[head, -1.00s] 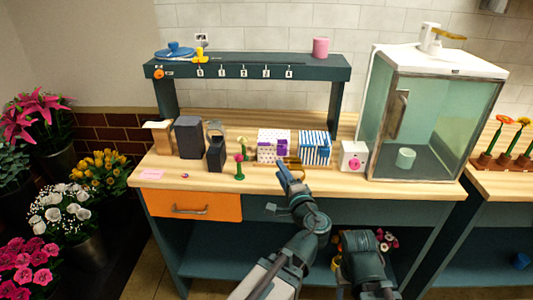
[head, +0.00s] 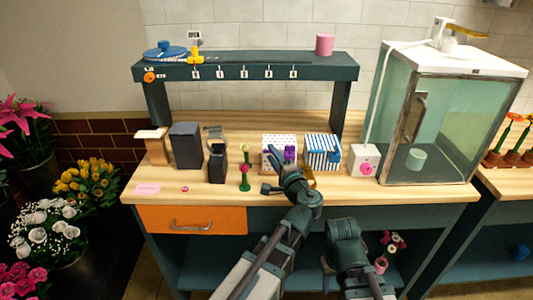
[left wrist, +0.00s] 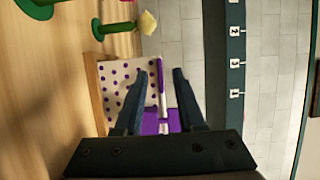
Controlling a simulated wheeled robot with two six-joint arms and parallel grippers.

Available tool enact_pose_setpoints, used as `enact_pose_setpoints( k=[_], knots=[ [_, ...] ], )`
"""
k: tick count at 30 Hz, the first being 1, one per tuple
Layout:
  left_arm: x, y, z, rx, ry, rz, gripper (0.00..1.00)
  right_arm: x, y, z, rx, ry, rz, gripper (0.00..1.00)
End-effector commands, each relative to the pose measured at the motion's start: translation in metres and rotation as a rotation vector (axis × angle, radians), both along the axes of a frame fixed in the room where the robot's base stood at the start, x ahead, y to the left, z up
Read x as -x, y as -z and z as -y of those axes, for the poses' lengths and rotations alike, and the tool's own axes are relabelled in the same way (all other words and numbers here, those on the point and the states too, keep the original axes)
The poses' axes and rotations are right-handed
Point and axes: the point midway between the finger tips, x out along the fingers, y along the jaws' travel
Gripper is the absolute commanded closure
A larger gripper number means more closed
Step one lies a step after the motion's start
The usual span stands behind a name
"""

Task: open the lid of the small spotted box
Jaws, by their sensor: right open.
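The small spotted box (head: 277,142), white with purple dots, stands on the wooden counter. It has a purple part at its front right. My left gripper (head: 281,164) is in front of it, covering its lower part. In the left wrist view the box's spotted face (left wrist: 122,82) and purple part (left wrist: 158,121) lie beyond and between my left fingers, which are apart with nothing clearly gripped. A thin pale, purple-marked edge runs beside the spotted face. Whether the fingers touch the box cannot be told. My right gripper (head: 342,236) is low in front of the counter, away from the box.
A blue-striped box (head: 322,151) stands close to the right, then a white box with a pink disc (head: 365,160). A flower in a green stand (head: 244,172) and dark containers (head: 186,144) are to the left. The shelf rail (head: 250,70) runs behind.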

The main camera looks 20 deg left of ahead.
Motion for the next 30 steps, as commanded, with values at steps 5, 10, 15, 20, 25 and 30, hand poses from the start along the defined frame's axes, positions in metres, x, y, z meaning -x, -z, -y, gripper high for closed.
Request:
enact_pose_setpoints(
  k=[5, 10, 15, 20, 25, 30],
  knots=[
    [0.0002, 0.0, -0.0001, 0.0, 0.0, 0.0, 0.61, 0.0002, 0.0, 0.0002, 0.0, 0.0, 0.0, 0.5],
    [0.0002, 0.0, -0.0001, 0.0, 0.0, 0.0, 0.86, 0.0001, 0.0, 0.0001, 0.0, 0.0, 0.0, 0.5],
    [0.0002, 0.0, -0.0001, 0.0, 0.0, 0.0, 1.0, 0.0001, 0.0, 0.0001, 0.0, 0.0, 0.0, 0.5],
    [0.0003, 0.0001, -0.0001, 0.0, 0.0, 0.0, 1.0, 0.0001, 0.0, 0.0001, 0.0, 0.0, 0.0, 0.5],
    [0.0003, 0.0001, -0.0001, 0.0, 0.0, 0.0, 1.0, 0.0001, 0.0, 0.0001, 0.0, 0.0, 0.0, 0.5],
    [0.0003, 0.0001, 0.0, 0.0, 0.0, 0.0, 1.0, 0.0001, 0.0, 0.0, 0.0, 0.0, 0.0, 0.5]
  ],
)
